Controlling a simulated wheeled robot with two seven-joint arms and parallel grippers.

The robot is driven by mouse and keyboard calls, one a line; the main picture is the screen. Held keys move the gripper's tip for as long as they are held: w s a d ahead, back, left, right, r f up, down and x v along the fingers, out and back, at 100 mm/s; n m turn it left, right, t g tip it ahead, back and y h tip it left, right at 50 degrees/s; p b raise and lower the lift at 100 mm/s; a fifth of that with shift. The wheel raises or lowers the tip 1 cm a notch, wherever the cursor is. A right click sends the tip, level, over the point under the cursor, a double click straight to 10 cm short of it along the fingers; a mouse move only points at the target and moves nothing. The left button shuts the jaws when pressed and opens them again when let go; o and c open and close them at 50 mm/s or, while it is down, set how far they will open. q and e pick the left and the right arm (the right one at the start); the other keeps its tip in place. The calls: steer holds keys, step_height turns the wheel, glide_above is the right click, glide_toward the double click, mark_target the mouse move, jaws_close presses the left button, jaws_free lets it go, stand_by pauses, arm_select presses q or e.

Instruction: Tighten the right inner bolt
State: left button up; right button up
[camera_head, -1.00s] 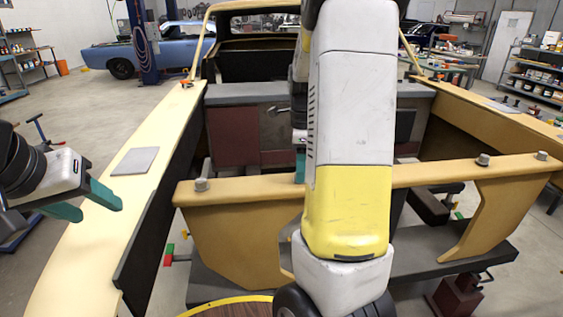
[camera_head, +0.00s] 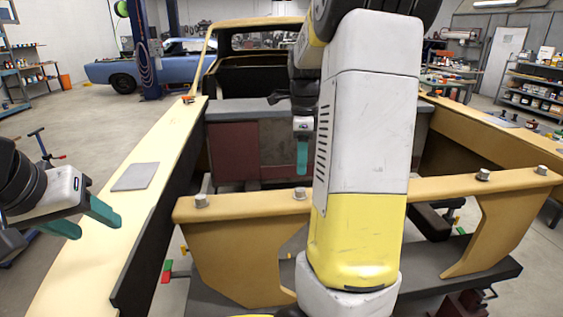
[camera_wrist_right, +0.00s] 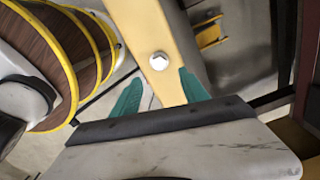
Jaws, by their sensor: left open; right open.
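A tan beam (camera_head: 440,186) runs across the head view with grey bolts on its top. The right inner bolt (camera_head: 483,174) stands to the right of my right arm, with the right outer bolt (camera_head: 542,170) beyond it. A left inner bolt (camera_head: 300,193) and left outer bolt (camera_head: 201,201) stand on the left part. My right gripper (camera_head: 302,172) points down, empty, just above the left inner bolt. In the right wrist view a bolt head (camera_wrist_right: 159,61) shows between and beyond its open fingers (camera_wrist_right: 160,92). My left gripper (camera_head: 100,222) is open and empty at the left.
A long pale panel (camera_head: 95,240) with a grey flat piece (camera_head: 135,177) lies left of the beam. A dark block wall (camera_head: 237,147) stands behind the beam. My right arm hides the beam's middle. A round brown-and-yellow piece (camera_wrist_right: 50,60) shows in the right wrist view.

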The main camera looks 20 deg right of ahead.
step_height(320, 180, up, 9)
stand_by(1.4)
stand_by(0.4)
steer(key=s+a+f+n+t+y, duration=0.1)
steer(key=s+a+n+t, duration=0.2)
steer(key=s+a+n, duration=0.5)
steer(key=s+a+f+n+t+y, duration=0.1)
steer(key=s+a+f+n+t, duration=0.1)
steer(key=s+a+n, duration=0.6)
steer(key=s+n, duration=0.1)
steer(key=n, duration=0.5)
steer(key=shift+a+f+n+t, duration=0.15)
steer(key=shift+f+n+t, duration=0.1)
steer(key=shift+n+t, duration=0.15)
steer(key=shift+s+a+f+n, duration=0.25)
steer(key=shift+s+f+n, duration=0.05)
steer(key=shift+n, duration=0.2)
steer(key=shift+c, duration=0.4)
